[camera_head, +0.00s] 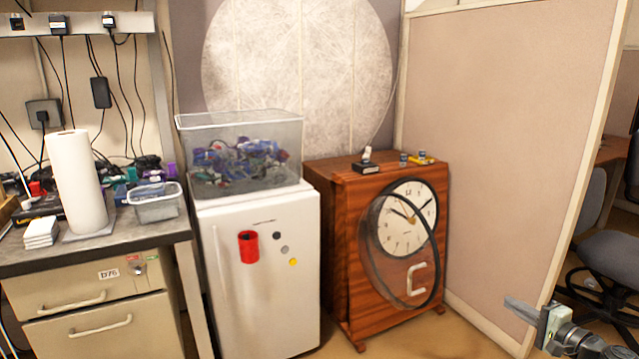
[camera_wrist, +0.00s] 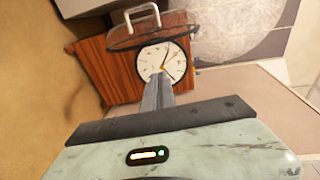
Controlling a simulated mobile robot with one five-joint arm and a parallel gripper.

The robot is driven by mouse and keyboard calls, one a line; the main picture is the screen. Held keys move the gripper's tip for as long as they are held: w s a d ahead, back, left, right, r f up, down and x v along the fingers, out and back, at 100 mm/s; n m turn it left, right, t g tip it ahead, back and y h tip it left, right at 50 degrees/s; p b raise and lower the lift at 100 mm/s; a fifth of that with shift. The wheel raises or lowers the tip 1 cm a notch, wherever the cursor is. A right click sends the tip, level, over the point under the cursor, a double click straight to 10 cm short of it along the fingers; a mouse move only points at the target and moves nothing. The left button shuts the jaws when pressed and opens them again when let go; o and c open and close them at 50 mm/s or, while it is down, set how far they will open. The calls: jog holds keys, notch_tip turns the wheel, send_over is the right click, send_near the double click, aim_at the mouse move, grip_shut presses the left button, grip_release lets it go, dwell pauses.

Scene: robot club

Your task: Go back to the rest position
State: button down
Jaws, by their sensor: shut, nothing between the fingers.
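My gripper (camera_head: 522,309) is at the lower right of the head view, in front of the beige partition and to the right of the wooden clock cabinet. Its fingers are together and hold nothing. In the wrist view my gripper (camera_wrist: 158,90) points toward the wooden cabinet, and its fingertips overlap the lower part of the clock face in the picture. The rest of my arm runs off the lower right corner of the head view.
The wooden clock cabinet (camera_head: 345,275) stands on the floor beside a white fridge (camera_head: 265,310) that carries a clear bin (camera_head: 290,135). A desk (camera_head: 130,245) is at left. The partition (camera_head: 500,150) rises behind my gripper, and an office chair (camera_head: 610,255) is at far right.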

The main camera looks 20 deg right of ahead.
jog(key=w+a+f+n+g+y, duration=0.1)
jog(key=w+a+n+g+y, duration=0.15)
jog(key=w+a, duration=0.55)
jog(key=w+a+f+n+g+y, duration=0.1)
jog(key=w+a+n+y, duration=0.2)
jog(key=a, duration=0.9)
jog(key=w+a+f+n+g+y, duration=0.1)
jog(key=w+a+y, duration=0.1)
jog(key=w+a, duration=0.7)
jog(key=a+f+n+g, duration=0.2)
jog(key=a+f, duration=0.1)
jog(key=a, duration=0.4)
jog(key=a+f+n+g, duration=0.2)
jog(key=a, duration=0.6)
jog(key=s+a+f+n+g+h, duration=0.5)
jog(key=s+a+f+n+g, duration=0.15)
jog(key=a+f, duration=0.55)
jog(key=s+d+g+h, duration=0.1)
jog(key=s+d+h, duration=0.25)
jog(key=d, duration=0.45)
notch_tip(320, 180, up, 31)
jog(key=p, duration=3.1)
jog(key=shift+w+a, duration=0.2)
jog(key=shift+a, duration=0.15)
